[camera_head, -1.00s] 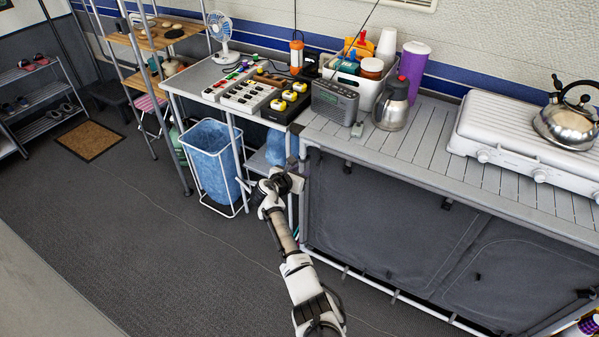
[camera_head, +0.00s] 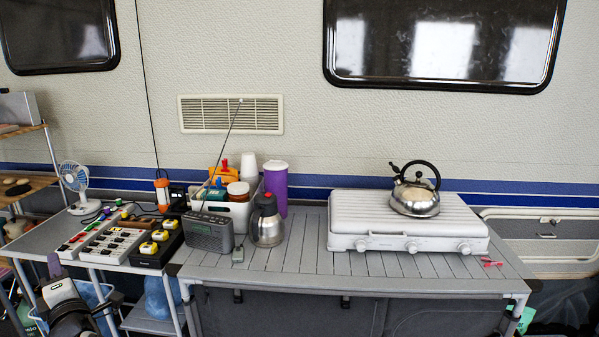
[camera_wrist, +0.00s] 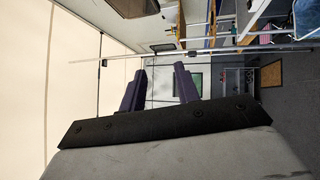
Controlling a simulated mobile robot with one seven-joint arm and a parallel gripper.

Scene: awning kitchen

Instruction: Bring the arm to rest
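My gripper (camera_wrist: 159,88) shows in the wrist view with two dark purple fingers apart and nothing between them. It is open and empty, facing the free space along the awning wall. In the head view my arm is folded at the lower left edge, in front of the side table (camera_head: 35,240). No object is held.
A slatted counter (camera_head: 300,260) carries a stove (camera_head: 400,220) with a kettle (camera_head: 414,198), a radio (camera_head: 208,232) and a steel jug (camera_head: 267,225). A fan (camera_head: 75,182) and socket strips (camera_head: 115,240) stand left. The wrist view shows shelving (camera_wrist: 232,85) and a mat (camera_wrist: 271,75).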

